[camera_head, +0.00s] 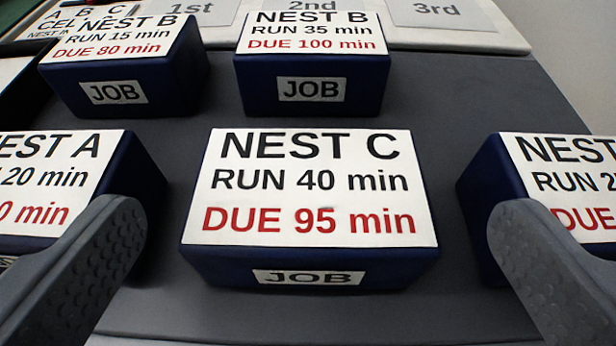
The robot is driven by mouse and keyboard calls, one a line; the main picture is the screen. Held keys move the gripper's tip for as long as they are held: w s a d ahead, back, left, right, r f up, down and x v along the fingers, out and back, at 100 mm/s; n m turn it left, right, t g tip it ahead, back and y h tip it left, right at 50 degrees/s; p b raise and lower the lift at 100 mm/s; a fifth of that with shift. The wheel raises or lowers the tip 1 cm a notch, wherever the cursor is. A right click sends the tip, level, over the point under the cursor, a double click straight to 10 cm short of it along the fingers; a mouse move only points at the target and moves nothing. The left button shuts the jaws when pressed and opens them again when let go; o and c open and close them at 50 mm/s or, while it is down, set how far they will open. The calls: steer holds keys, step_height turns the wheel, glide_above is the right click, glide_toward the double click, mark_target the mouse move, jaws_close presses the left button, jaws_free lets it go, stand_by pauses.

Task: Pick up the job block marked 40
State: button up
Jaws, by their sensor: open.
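The job block marked RUN 40 min (311,263) is dark blue with a white top label reading NEST C, RUN 40 min, DUE 95 min. It stands on the dark grey surface at the picture's middle, with a JOB tag on its front face. My gripper (315,240) is open, with one grey finger at the lower left and one at the lower right. The block shows between the fingers, with a gap on each side. I cannot tell how far above or in front of the fingertips it is. Nothing is held.
A NEST A block (60,180) sits left, partly behind the left finger. Another NEST block (570,180) sits right, partly behind the right finger. Behind are NEST B blocks, RUN 15 (125,85) and RUN 35 (312,85). Plates marked 1st, 2nd and 3rd (440,12) lie at the back.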

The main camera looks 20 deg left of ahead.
mark_target(310, 195)
steer(key=x, duration=0.1)
steer(key=b+x, duration=0.1)
steer(key=x, duration=0.1)
steer(key=shift+w+a+f, duration=0.1)
steer(key=shift+a+f, duration=0.05)
steer(key=shift+f, duration=0.35)
steer(key=shift+w+a+b, duration=0.15)
steer(key=shift+w+b, duration=0.15)
steer(key=shift+w, duration=0.1)
steer(key=c, duration=1)
